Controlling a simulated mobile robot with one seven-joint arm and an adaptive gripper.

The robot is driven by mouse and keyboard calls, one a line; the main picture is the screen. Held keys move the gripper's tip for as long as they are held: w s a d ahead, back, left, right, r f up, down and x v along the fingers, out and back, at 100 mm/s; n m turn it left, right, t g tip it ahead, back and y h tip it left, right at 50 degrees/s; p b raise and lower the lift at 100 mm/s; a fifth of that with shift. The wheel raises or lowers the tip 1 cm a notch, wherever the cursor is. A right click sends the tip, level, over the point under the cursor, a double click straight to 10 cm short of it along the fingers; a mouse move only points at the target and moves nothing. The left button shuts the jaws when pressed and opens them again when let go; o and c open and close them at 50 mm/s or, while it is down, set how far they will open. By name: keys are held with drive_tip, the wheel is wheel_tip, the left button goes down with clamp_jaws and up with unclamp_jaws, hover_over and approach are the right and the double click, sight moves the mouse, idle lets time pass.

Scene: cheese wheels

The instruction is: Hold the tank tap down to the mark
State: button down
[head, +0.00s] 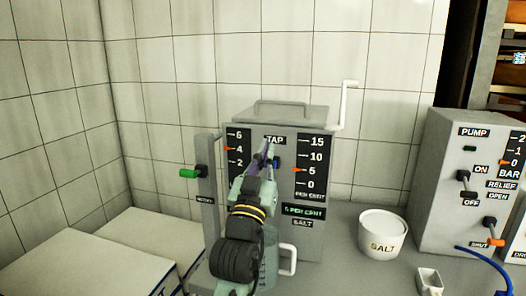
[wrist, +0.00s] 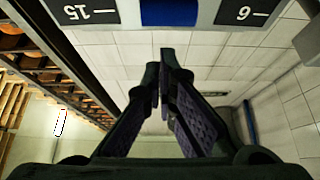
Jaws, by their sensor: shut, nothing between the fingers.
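The grey tank (head: 262,112) stands against the tiled wall, with a TAP label on its front. The blue tap (head: 277,162) shows just right of my gripper (head: 264,152), partly hidden by it. In the wrist view the blue tap (wrist: 170,12) is at the top edge, cut off, between the two black scales. My gripper (wrist: 164,68) is shut and empty, its tips a little apart from the blue part in that picture; I cannot tell whether they touch. The left scale (head: 238,148) has an orange pointer by 4; the right scale (head: 316,158) has one by 5.
A green-handled lever (head: 190,173) on a grey post stands left of the tank. A white SALT pot (head: 383,236) and a PUMP box (head: 462,170) are on the right. A white crank (head: 345,100) rises beside the tank. Pale blocks lie at the lower left.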

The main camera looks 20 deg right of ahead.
drive_tip(key=shift+w+f, duration=0.1)
drive_tip(key=shift+f, duration=0.75)
drive_tip(key=shift+f, duration=0.1)
drive_tip(key=shift+f+t+b, duration=0.3)
drive_tip(key=shift+t+b, duration=0.1)
drive_tip(key=shift+b, duration=0.85)
